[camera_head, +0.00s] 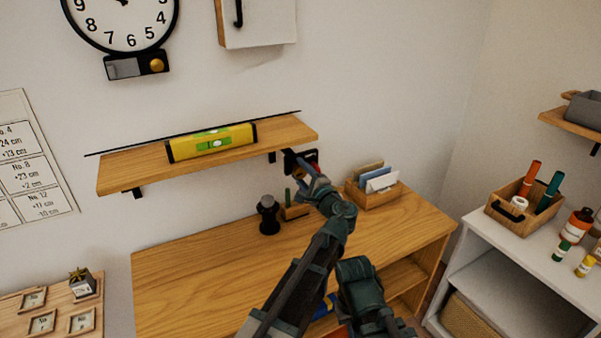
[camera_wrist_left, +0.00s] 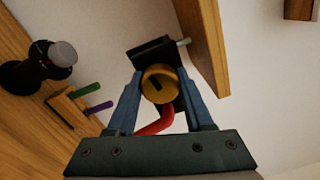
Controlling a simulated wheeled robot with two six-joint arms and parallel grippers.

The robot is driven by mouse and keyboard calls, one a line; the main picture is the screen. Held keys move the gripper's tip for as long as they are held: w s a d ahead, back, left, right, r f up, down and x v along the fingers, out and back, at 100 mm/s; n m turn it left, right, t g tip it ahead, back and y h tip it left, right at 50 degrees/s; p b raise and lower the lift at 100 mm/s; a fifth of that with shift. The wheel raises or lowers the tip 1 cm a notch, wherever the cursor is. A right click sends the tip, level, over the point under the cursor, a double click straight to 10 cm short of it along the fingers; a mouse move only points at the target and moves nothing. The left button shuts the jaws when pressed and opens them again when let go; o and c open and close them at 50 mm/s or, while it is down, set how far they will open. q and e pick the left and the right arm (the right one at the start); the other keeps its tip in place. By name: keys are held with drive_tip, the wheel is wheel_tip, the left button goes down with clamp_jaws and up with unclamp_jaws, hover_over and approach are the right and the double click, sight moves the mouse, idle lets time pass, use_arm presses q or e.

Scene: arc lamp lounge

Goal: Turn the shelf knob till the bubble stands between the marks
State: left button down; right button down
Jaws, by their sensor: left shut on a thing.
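The wooden wall shelf (camera_head: 135,167) carries a yellow spirit level (camera_head: 184,150) with a green vial (camera_head: 212,145). A pale bubble shows near the vial's middle, but the marks are too small to tell where it stands between them. My left gripper (camera_head: 303,166) is at the bracket under the shelf's right end. In the left wrist view its blue fingers (camera_wrist_left: 160,82) are shut on the round brass knob (camera_wrist_left: 158,80), one on each side. A black bracket block (camera_wrist_left: 150,54) sits behind the knob. My right gripper is not in view.
A curved red piece (camera_wrist_left: 155,122) shows below the knob. A wooden cabinet (camera_head: 190,275) stands below, with a black knobbed object (camera_head: 268,215) and a card holder (camera_head: 372,193) on top. A dark line (camera_head: 115,149) runs along the wall above the shelf.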

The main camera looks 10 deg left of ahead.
use_arm(q)
drive_tip(key=m, duration=0.4)
drive_tip(key=shift+m, duration=1.9)
drive_tip(key=shift+f+m, duration=0.1)
drive_tip(key=shift+m, duration=0.2)
drive_tip(key=shift+c, duration=1.5)
unclamp_jaws()
drive_tip(key=shift+s, duration=0.15)
